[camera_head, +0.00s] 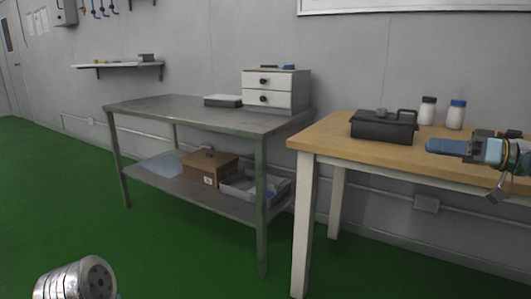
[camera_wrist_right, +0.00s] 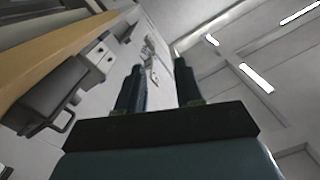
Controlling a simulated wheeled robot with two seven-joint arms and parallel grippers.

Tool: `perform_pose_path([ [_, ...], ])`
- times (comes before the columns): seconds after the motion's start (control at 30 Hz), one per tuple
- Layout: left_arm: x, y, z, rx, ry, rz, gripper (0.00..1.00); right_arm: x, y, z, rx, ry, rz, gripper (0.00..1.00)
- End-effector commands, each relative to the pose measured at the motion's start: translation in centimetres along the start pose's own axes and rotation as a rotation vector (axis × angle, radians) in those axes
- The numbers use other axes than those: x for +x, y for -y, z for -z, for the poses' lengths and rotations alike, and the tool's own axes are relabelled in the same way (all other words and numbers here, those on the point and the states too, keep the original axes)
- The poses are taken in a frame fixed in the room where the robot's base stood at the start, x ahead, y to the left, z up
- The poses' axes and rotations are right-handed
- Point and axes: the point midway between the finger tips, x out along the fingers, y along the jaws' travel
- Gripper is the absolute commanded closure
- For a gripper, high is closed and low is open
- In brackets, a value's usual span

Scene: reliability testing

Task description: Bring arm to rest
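My right arm comes in from the right edge in the head view. Its gripper (camera_head: 446,147) points left above the right part of the wooden table, tilted nearly level. In the right wrist view the two fingers of the right gripper (camera_wrist_right: 157,82) stand apart with nothing between them. At the bottom left of the head view a silver, ribbed cylindrical part of my left arm shows. My left gripper is out of the picture.
The wooden table (camera_head: 330,142) holds a black box (camera_head: 384,127) and two white bottles, one black-capped (camera_head: 427,112), one blue-capped (camera_head: 455,116). A grey metal table (camera_head: 170,108) stands left with a drawer unit (camera_head: 277,91). Green floor (camera_head: 60,190) is clear at left.

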Motion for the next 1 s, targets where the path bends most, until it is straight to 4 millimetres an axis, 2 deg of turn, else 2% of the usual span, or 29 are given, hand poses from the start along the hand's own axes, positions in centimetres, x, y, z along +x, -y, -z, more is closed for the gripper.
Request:
perform_pose_path([
  [0.17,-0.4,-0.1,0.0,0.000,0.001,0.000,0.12,1.6,-2.2,-1.5,0.088,0.017,-0.033,0.64],
  [0.33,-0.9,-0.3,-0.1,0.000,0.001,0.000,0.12,3.6,-5.0,-3.9,0.197,0.043,-0.081,0.64],
  [0.47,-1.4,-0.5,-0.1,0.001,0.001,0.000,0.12,5.8,-7.6,-6.8,0.309,0.075,-0.135,0.64],
  [0.57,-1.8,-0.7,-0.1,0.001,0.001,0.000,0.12,7.8,-9.7,-9.9,0.405,0.113,-0.187,0.64],
  [0.67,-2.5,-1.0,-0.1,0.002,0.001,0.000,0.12,10.2,-11.8,-14.5,0.523,0.171,-0.258,0.64],
  [0.77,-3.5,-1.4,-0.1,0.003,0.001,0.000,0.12,13.2,-13.7,-21.6,0.664,0.263,-0.362,0.64],
  [0.8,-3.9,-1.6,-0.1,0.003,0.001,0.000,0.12,14.3,-14.1,-25.0,0.717,0.309,-0.410,0.64],
  [0.87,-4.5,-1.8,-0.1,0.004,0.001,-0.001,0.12,15.7,-14.2,-30.1,0.783,0.378,-0.485,0.64],
  [0.9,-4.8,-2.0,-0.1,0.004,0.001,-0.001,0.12,16.4,-13.9,-33.5,0.820,0.427,-0.535,0.64],
  [0.97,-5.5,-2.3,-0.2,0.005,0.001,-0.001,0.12,17.1,-12.9,-38.7,0.860,0.502,-0.608,0.64],
  [1.0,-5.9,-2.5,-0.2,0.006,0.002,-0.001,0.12,17.4,-11.8,-42.1,0.880,0.553,-0.653,0.64],
])
